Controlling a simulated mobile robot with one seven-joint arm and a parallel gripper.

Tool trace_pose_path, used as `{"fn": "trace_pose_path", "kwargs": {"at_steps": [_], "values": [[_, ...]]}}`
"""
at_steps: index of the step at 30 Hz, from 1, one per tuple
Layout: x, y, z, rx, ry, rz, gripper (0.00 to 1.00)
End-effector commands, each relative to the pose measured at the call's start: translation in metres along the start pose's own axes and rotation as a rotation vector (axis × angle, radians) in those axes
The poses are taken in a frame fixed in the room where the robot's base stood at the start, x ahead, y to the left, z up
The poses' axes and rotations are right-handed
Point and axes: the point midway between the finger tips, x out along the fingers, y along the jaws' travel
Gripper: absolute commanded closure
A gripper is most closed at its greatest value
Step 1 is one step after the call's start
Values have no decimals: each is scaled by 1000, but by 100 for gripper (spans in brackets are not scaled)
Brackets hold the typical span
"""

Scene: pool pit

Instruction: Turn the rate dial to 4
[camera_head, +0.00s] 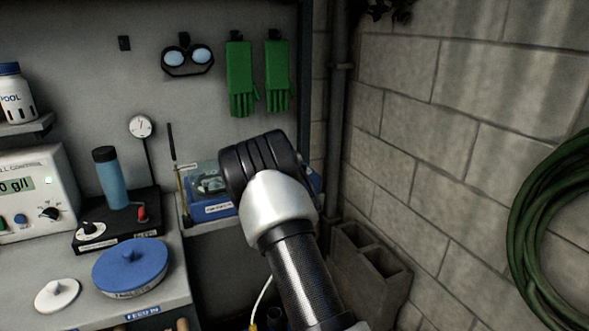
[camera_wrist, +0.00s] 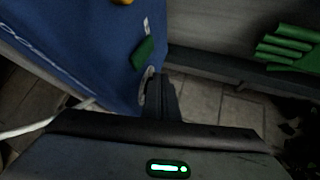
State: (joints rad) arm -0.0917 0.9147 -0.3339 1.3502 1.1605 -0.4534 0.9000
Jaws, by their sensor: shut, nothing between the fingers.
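A white dial with a black knob (camera_head: 91,229) sits on the front of a black pump-like unit (camera_head: 117,219) on the bench in the head view. A black pointer knob (camera_head: 49,213) is on the white control box (camera_head: 38,192) to its left. I cannot read which of them is labelled rate, nor their settings. My arm's end is right of the bench, in front of a blue tray, well apart from both knobs. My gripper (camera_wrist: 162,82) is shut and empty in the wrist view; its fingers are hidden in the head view. Neither knob shows in the wrist view.
A blue bottle (camera_head: 111,182) and red lever (camera_head: 142,213) stand on the black unit. A blue lid (camera_head: 131,267) and white lid (camera_head: 57,294) lie in front. The blue tray (camera_head: 222,207), concrete block (camera_head: 371,267) and block wall (camera_head: 460,130) are near my arm.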

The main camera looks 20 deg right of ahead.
Motion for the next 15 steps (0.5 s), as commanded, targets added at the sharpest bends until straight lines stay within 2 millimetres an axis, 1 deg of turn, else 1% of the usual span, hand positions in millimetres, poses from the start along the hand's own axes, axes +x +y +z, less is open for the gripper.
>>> {"fn": "trace_pose_path", "kwargs": {"at_steps": [15], "values": [[3,-2,5,1,0,0,100]]}}
